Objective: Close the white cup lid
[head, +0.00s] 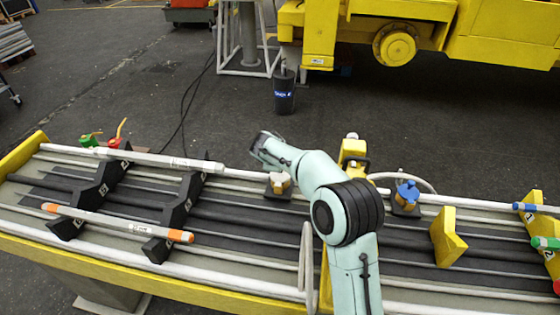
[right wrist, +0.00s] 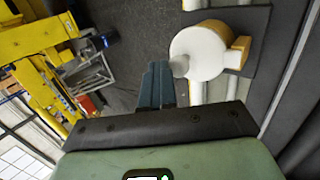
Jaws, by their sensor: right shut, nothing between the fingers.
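The white cup lid (head: 278,178) shows in the head view as a small white top with tan parts, on a dark square mount at the far rail of the bench. In the right wrist view it is a large round white face (right wrist: 199,50) with a small knob at its left side and a tan block behind it. I cannot tell whether the lid is fully closed. My right gripper (right wrist: 157,85) is shut and empty, its fingertips just left of the lid; contact is unclear. In the head view its dark end (head: 264,140) is above and behind the lid. My left gripper is out of view.
A blue-topped cup (head: 407,192) and a yellow block (head: 447,238) stand to the right on the bench. Black brackets (head: 178,210) hold a white rod and an orange-tipped rod (head: 120,222) at left. Red and green valves (head: 115,143) stand at the far left edge.

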